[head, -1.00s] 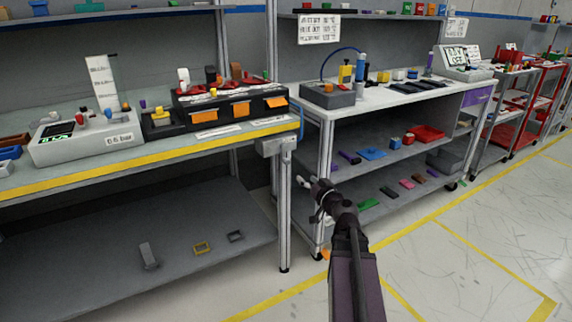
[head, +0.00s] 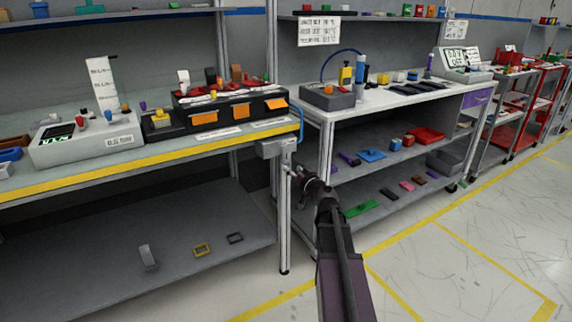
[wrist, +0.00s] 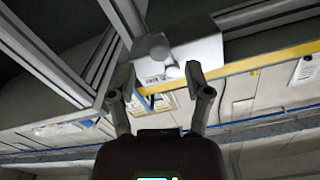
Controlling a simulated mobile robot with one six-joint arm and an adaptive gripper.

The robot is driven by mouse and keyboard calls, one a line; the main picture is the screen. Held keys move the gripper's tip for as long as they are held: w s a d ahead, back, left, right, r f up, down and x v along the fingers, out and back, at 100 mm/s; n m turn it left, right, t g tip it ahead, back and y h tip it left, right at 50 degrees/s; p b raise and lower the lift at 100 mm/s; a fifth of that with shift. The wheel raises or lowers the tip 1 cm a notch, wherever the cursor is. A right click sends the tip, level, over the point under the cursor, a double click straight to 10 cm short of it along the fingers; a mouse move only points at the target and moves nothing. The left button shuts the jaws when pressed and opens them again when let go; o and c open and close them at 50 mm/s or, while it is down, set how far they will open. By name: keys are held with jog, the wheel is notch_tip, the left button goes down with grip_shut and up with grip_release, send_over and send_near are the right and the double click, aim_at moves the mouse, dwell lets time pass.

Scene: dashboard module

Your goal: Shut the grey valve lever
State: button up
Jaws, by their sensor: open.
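A grey box (head: 275,147) is fixed at the right front corner of the yellow-edged bench, with a blue hose above it. In the wrist view the box (wrist: 195,42) is close, and a grey rounded lever-like part (wrist: 158,47) sticks out of its face. I take this part for the valve lever; its exact shape and angle are hard to tell. My gripper (wrist: 158,80) is open and empty, with the lever part just beyond and between its fingertips; contact is not visible. In the head view my gripper (head: 297,172) is just below and right of the box, and the lever cannot be made out.
A bench leg (head: 285,215) stands below the box, close to my gripper. The white-topped shelf unit (head: 420,100) is just to the right. A black module with orange tags (head: 230,105) and a grey console (head: 85,145) stand on the bench. Open floor lies at front right.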

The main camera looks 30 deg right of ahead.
aim_at(288, 165)
jog(key=shift+w+a, duration=0.1)
jog(key=shift+w, duration=2.55)
grip_shut()
